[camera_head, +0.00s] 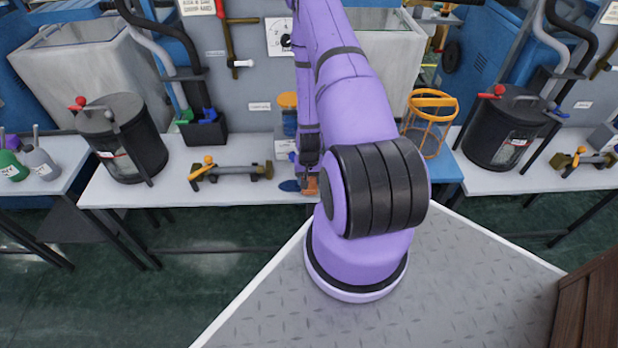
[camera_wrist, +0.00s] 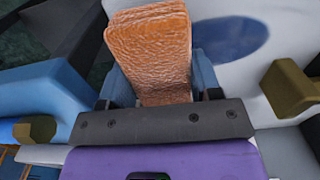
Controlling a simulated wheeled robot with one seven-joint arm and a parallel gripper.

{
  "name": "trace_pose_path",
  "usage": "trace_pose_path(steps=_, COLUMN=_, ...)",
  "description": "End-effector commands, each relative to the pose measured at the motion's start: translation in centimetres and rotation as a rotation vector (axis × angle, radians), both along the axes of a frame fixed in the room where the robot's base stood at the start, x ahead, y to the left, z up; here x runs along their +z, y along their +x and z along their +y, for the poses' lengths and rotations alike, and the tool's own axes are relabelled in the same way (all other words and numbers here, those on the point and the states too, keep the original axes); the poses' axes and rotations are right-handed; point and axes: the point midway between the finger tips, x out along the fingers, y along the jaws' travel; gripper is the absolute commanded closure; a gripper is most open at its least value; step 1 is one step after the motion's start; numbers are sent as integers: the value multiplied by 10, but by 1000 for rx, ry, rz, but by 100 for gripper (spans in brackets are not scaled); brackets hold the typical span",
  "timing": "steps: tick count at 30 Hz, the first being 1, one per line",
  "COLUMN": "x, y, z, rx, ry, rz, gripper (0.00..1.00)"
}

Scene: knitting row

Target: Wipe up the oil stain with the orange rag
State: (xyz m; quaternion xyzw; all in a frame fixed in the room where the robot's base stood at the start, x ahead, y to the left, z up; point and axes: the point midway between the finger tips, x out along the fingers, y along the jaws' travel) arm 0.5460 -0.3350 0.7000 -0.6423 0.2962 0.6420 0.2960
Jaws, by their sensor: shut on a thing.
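The orange rag (camera_wrist: 150,45) is a thick folded pad with a crinkled surface, held between the fingers of my gripper (camera_wrist: 163,82). In the head view the rag (camera_head: 310,186) is a small orange-brown patch below my gripper (camera_head: 310,165), near the table's front edge. The oil stain (camera_wrist: 232,40) is a smooth dark blue oval on the white tabletop, just right of the rag in the wrist view. In the head view the stain (camera_head: 289,185) shows left of the rag, partly hidden by my arm. I cannot tell whether the rag touches the tabletop.
On the white table (camera_head: 110,190) stand a black drum (camera_head: 122,138) and a brass-and-yellow fitting (camera_head: 230,171), left of the stain. An orange wire basket (camera_head: 428,125) stands right of my arm. A grey panel with a gauge (camera_head: 281,37) rises behind. My arm hides the middle.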

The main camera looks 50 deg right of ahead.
Motion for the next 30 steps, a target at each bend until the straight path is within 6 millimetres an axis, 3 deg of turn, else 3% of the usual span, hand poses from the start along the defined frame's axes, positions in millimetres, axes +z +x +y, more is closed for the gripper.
trace_pose_path(steps=20, x=-10, y=0, z=1, rx=0, ry=0, rz=0, gripper=61)
trace_pose_path(steps=30, x=-9, y=15, z=14, rx=3, ry=1, rz=1, gripper=61)
